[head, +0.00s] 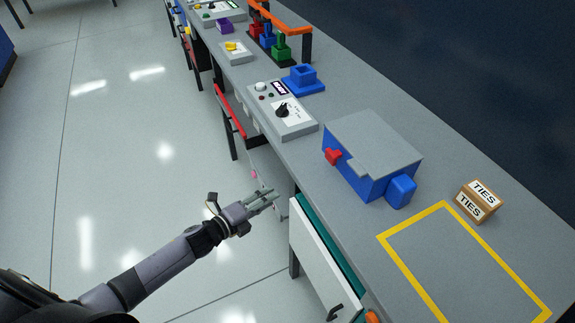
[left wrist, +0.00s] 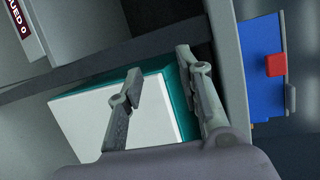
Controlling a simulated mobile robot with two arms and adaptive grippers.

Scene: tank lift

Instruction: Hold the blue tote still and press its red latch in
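The blue tote (head: 368,182) stands on the grey bench with a grey lid on top. Its red latch (head: 333,156) sticks out of the left side, and a blue block (head: 401,191) projects from its near right side. In the left wrist view, the tote (left wrist: 258,85) and the red latch (left wrist: 276,65) show at the right edge. My left gripper (head: 268,197) is off the bench's front edge, left of and apart from the tote. In the left wrist view, its fingers (left wrist: 160,66) are spread with nothing between them. My right gripper is not in view.
A teal drawer with a white front (head: 318,265) juts out below the bench near my left gripper. A TIES box (head: 480,200) and a yellow taped outline (head: 392,252) lie right of the tote. A grey control box (head: 284,112) stands behind it.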

